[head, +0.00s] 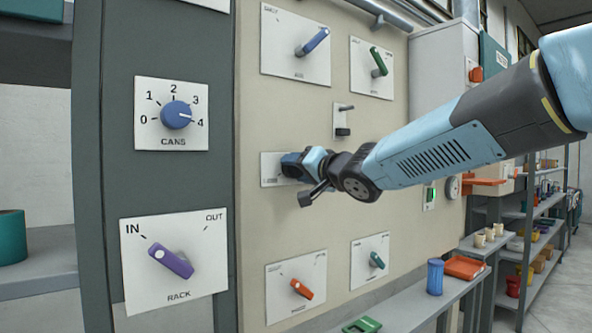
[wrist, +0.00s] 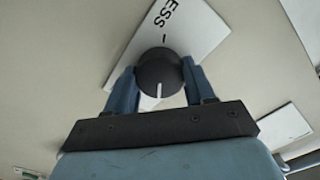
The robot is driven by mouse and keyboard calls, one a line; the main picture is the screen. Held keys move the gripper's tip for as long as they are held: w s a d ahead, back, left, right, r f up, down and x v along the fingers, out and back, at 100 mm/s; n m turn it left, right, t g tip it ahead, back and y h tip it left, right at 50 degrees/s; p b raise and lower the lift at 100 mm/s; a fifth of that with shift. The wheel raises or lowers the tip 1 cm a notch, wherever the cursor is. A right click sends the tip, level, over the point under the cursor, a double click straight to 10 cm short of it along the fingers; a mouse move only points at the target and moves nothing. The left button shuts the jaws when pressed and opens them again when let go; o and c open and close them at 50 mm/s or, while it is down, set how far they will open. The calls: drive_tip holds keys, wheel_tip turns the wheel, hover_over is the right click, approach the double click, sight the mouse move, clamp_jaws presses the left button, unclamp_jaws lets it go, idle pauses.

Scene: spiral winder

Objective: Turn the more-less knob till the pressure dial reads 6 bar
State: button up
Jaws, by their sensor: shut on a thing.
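My gripper (head: 291,165) is at a small white plate (head: 270,170) at mid-height on the beige panel. In the wrist view, the blue fingers of my gripper (wrist: 158,82) are shut on the sides of a round black knob (wrist: 158,70). The knob has a white pointer line, which points toward the bottom of the picture. The plate behind it (wrist: 205,32) shows "ESS -"; the rest of its lettering is out of view. In the head view my gripper hides the knob. A small round white gauge (head: 453,187) shows right of my arm; its reading is too small to tell.
Other knobs sit around on the panel: blue (head: 313,41), green (head: 379,62), orange (head: 301,289) and teal (head: 376,260). The CANS knob (head: 176,115) and purple RACK knob (head: 171,262) are at left.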

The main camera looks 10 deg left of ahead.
drive_tip(key=shift+w+d+f, duration=0.1)
drive_tip(key=o, duration=0.8)
drive_tip(key=shift+c, duration=0.2)
drive_tip(key=shift+o, duration=1.4)
drive_tip(key=v, duration=1.3)
drive_tip(key=shift+s+d, duration=0.2)
drive_tip(key=shift+s, duration=0.05)
drive_tip(key=shift+d, duration=0.1)
